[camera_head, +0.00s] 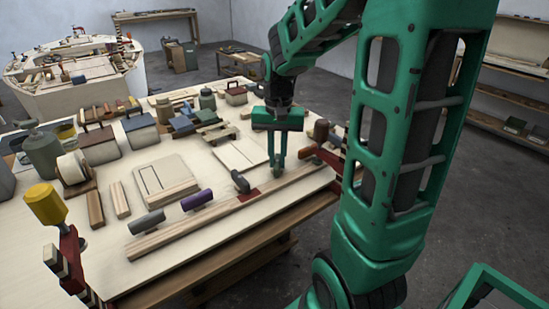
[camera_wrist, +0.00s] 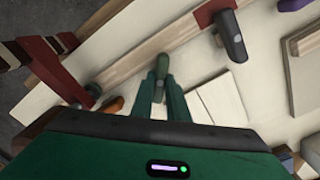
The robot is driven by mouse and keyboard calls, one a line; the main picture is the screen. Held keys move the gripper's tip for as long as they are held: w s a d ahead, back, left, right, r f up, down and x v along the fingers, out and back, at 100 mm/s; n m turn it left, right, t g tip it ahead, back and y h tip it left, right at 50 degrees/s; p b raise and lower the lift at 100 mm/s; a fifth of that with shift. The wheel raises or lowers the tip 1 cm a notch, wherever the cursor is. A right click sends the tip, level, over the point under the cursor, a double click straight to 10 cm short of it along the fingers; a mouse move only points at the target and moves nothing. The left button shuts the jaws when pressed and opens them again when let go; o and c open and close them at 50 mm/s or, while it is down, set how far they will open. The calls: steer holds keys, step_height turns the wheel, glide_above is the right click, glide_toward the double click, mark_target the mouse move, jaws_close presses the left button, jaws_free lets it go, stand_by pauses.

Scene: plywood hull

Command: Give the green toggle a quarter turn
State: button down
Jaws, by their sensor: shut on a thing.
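The green toggle (camera_wrist: 162,60) is a small dark green handle at the wooden rail. In the wrist view it sits at the tips of my two fingers, and its lower part is hidden between them. My gripper (camera_wrist: 161,82) is shut on the toggle. In the head view my gripper (camera_head: 276,168) points straight down at the rail, and its fingers hide most of the toggle there.
A dark toggle on a red block (camera_wrist: 230,35) stands beside the green one along the rail. A purple toggle (camera_head: 196,199) and a grey one (camera_head: 147,222) lie further left. An orange handle (camera_wrist: 112,106) is close by. A red clamp (camera_wrist: 50,65) stands at the table edge.

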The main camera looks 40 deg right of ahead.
mark_target(276, 160)
steer(key=m, duration=0.5)
steer(key=shift+w+a+m, duration=0.1)
steer(key=shift+m, duration=2)
steer(key=shift+r, duration=0.1)
steer(key=c, duration=1.8)
jaws_free()
steer(key=shift+o, duration=0.4)
steer(key=shift+m, duration=0.3)
step_height(276, 160, up, 11)
steer(key=shift+f, duration=0.2)
